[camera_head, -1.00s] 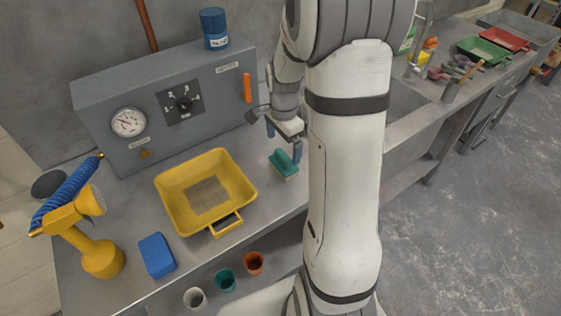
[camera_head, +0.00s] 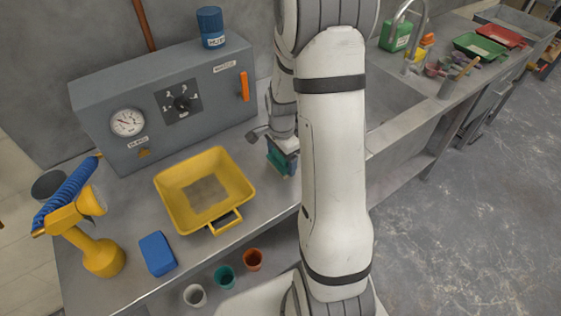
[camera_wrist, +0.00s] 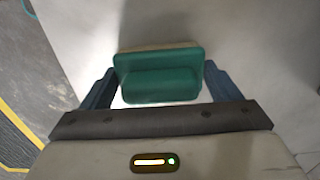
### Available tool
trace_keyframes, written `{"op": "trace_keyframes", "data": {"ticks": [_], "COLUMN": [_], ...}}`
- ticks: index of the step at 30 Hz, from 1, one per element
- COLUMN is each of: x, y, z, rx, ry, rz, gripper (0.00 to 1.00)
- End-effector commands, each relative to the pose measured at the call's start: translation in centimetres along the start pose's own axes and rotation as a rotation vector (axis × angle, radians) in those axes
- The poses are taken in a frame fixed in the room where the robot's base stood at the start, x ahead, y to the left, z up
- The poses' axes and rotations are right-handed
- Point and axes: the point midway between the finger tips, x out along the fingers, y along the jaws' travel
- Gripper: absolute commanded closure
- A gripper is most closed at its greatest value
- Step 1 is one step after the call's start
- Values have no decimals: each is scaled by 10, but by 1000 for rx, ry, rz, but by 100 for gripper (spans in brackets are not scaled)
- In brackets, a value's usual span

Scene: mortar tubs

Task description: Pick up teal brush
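The teal brush (camera_head: 279,160) lies on the steel bench to the right of the yellow tray, partly covered by my gripper in the head view. In the wrist view the brush (camera_wrist: 160,78) has a teal body with a raised grip and a pale strip along its far edge. My gripper (camera_wrist: 158,72) is open, with one blue-grey finger on each side of the brush and only narrow gaps. Contact with the brush is not clear. The gripper also shows in the head view (camera_head: 282,158), pointing down at the bench.
A yellow tray (camera_head: 168,203) stands left of the brush. A grey control box (camera_head: 125,95) with an orange handle is behind. A blue sponge (camera_head: 157,254), a yellow sprayer (camera_head: 100,255) and several small cups (camera_head: 224,277) are at the front left. A sink lies right.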

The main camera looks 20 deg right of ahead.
Motion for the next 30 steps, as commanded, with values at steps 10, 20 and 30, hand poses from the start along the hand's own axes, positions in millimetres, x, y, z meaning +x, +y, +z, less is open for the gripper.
{"op": "trace_keyframes", "data": {"ticks": [10,20,30], "x": [0,-19,-84], "y": [0,-2,-1], "z": [0,0,0], "rx": [-1,-1,-2], "ry": [0,2,2], "rz": [0,-5,-4], "gripper": [42,42,42]}}
